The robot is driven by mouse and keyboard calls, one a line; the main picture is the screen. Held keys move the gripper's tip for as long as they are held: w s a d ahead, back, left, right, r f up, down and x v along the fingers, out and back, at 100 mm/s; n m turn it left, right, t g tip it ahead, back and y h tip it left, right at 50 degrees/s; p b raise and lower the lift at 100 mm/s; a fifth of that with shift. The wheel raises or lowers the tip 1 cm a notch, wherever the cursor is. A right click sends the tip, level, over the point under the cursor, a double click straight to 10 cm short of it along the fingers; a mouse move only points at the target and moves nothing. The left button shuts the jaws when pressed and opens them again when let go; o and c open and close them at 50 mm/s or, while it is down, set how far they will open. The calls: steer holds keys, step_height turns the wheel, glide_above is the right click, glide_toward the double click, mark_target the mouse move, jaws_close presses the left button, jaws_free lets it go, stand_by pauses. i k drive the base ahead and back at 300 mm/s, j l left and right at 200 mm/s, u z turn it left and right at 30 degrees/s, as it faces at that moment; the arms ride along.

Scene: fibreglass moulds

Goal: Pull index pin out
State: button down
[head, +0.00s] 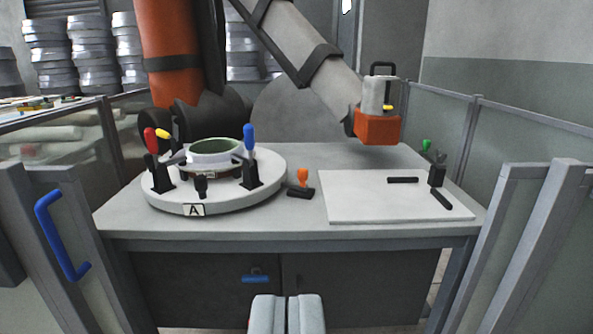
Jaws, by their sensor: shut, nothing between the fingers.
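An orange knob (303,176) stands upright on a black block (300,193), on the bench just right of the turntable. I cannot tell for certain which of these two is the index pin. My gripper (287,300) is at the bottom centre, shut and empty, in front of the bench and apart from everything on it.
A white board (375,205) with black bars lies right. A large orange and grey robot arm (310,45) hangs over the bench. Open gates (62,235) flank the front.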

mark_target(302, 173)
steer(key=i, duration=1.25)
